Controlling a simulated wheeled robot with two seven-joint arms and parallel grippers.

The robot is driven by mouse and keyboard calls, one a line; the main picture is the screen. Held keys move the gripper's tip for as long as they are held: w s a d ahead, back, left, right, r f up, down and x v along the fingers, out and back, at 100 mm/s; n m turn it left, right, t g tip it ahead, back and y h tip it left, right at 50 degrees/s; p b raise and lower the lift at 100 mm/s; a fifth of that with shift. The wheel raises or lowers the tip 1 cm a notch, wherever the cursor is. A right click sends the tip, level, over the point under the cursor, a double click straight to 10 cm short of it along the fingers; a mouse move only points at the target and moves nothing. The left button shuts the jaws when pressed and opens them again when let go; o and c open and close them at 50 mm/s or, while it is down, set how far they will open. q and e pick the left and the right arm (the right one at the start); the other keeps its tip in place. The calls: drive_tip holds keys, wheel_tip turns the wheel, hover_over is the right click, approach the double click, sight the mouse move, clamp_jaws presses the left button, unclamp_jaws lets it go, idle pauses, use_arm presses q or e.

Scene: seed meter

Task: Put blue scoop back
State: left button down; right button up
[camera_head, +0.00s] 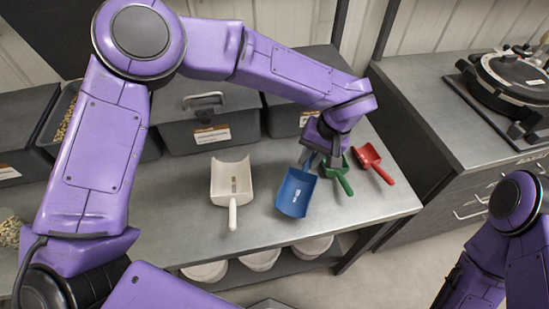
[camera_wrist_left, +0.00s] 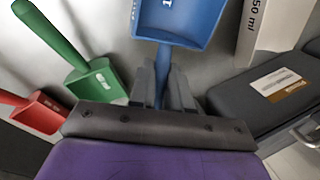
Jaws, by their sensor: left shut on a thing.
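The blue scoop (camera_head: 295,192) is at the middle right of the bench in the head view, its bowl toward the front. Its bowl also shows at the top of the left wrist view (camera_wrist_left: 180,18). My left gripper (camera_head: 312,158) is shut on its handle, seen between the fingers in the left wrist view (camera_wrist_left: 162,78). I cannot tell whether the scoop touches the bench. My right arm shows at the lower right, but its gripper is out of view.
A white scoop (camera_head: 232,185) lies to the left. A green scoop (camera_head: 338,174) and a smaller red scoop (camera_head: 371,160) lie to the right. Grey lidded bins (camera_head: 208,128) stand behind. Bare bench (camera_head: 160,215) lies left of the white scoop. White tubs (camera_head: 260,260) sit below.

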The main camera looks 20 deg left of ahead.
use_arm(q)
drive_tip(key=s+a+r+n+g+h+b, duration=0.35)
drive_tip(key=s+a+r+n, duration=0.5)
drive_tip(key=n, duration=0.95)
drive_tip(key=s+a+r+n+t+h+b, duration=0.1)
drive_tip(key=s+a+n+t+h, duration=0.2)
drive_tip(key=s+n, duration=1.15)
drive_tip(key=shift+n+t, duration=0.55)
drive_tip(key=shift+n, duration=0.2)
drive_tip(key=w+d+f, duration=0.2)
drive_tip(key=w+f, duration=0.1)
drive_tip(key=w, duration=0.2)
drive_tip(key=w+d+f+p, duration=0.1)
drive_tip(key=w+f, duration=0.2)
drive_tip(key=w, duration=0.2)
drive_tip(key=w+d+f+p, duration=0.1)
drive_tip(key=w+d+f, duration=0.1)
drive_tip(key=w+f, duration=0.2)
drive_tip(key=shift+w+d, duration=0.35)
drive_tip(key=shift+w, duration=0.15)
wheel_tip(320, 180, down, 3)
drive_tip(key=c, duration=1.1)
unclamp_jaws()
drive_tip(key=shift+o, duration=0.2)
